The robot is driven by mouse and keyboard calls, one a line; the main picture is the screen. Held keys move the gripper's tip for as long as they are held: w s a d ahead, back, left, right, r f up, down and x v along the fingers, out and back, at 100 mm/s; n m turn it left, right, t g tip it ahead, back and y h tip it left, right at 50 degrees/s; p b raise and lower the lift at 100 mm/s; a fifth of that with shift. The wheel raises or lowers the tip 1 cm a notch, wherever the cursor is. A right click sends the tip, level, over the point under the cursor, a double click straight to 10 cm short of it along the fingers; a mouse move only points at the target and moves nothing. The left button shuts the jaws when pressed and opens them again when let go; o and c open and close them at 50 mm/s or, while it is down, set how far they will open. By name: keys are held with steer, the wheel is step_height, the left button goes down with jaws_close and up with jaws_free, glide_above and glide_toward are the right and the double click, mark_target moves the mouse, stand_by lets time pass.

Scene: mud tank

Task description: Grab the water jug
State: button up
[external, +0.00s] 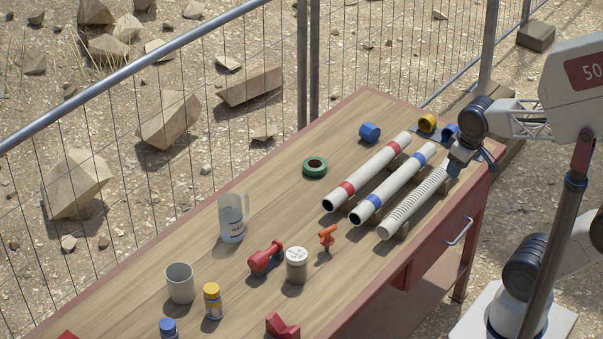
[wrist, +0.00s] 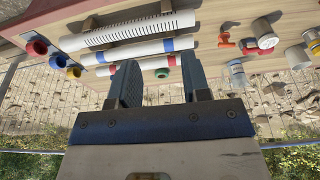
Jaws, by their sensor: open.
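The water jug (external: 231,219) is a translucent pitcher with a handle and a printed label. It stands upright on the wooden table, left of the pipes in the external view. In the wrist view it appears to be the pale, partly see-through shape (wrist: 237,75) right of the fingers, small and hard to make out. My gripper (external: 472,163) is at the table's right end, by the far end of the ribbed pipe and well away from the jug. Its two fingers (wrist: 162,78) are spread apart with nothing held between them.
Red-banded (external: 368,172), blue-banded (external: 394,183) and ribbed (external: 414,203) pipes lie between my gripper and the jug. Green tape (external: 314,167), a red tool (external: 265,258), a lidded jar (external: 297,266) and a grey cup (external: 180,283) surround the jug. A wire fence (external: 200,110) runs behind the table.

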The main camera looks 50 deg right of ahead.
steer(key=w+a+f+n+t+y, duration=0.15)
steer(key=w+a, duration=0.35)
steer(key=w, duration=0.8)
steer(key=w+a+f+t, duration=0.1)
steer(key=w+a+f, duration=0.25)
steer(key=w, duration=1.05)
steer(key=w+a+f+t, duration=0.1)
steer(key=w+a+f, duration=0.6)
steer(key=w, duration=0.3)
steer(key=w+a+f+t, duration=0.2)
steer(key=w+a+f, duration=0.5)
steer(key=w, duration=0.4)
steer(key=shift+w+a+f+n, duration=0.3)
steer(key=shift+f+n, duration=0.15)
steer(key=shift+f, duration=0.2)
steer(key=shift+f+t+y, duration=0.1)
steer(key=shift+t+y, duration=0.15)
steer(key=shift+x, duration=1.2)
steer(key=shift+w, duration=0.1)
steer(key=shift+x, duration=2.55)
